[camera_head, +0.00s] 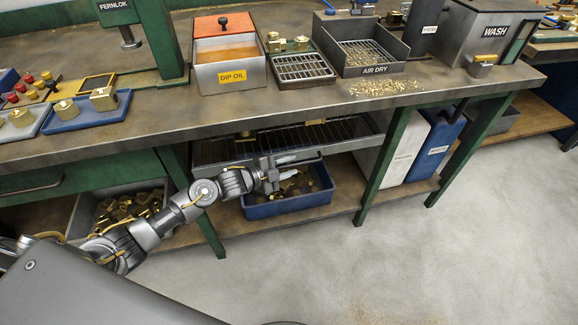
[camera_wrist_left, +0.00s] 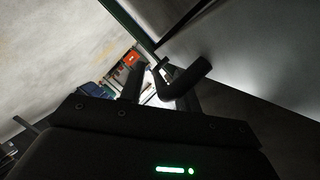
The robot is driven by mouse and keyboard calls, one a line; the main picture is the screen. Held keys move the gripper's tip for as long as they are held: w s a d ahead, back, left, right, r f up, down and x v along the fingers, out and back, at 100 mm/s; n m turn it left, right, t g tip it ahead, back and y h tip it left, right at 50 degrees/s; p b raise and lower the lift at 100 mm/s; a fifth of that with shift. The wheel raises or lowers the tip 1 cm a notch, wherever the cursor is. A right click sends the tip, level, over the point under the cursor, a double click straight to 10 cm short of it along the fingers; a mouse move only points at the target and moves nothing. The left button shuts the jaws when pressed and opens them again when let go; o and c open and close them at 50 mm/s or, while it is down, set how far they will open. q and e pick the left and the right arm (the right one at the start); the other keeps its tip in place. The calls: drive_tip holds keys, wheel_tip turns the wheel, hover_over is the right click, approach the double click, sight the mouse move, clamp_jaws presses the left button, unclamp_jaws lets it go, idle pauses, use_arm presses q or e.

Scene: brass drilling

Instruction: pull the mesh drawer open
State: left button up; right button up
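The mesh drawer (camera_head: 345,133) is a long, dark metal tray with a grid surface, slung under the bench top in the head view. A few brass pieces lie on it. My left gripper (camera_head: 291,167) is in front of and just below the drawer's front edge, over a blue bin. Whether a finger touches the drawer I cannot tell. My right gripper is not in view.
A blue bin (camera_head: 290,208) of brass parts stands on the lower shelf below the drawer. A green bench leg (camera_head: 385,160) is to the right, another to the left. White and blue containers (camera_head: 435,146) stand further right. The floor in front is clear.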

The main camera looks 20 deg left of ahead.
use_arm(q)
drive_tip(key=shift+w+d, duration=0.15)
drive_tip(key=shift+w, duration=0.05)
clamp_jaws()
idle(0.3)
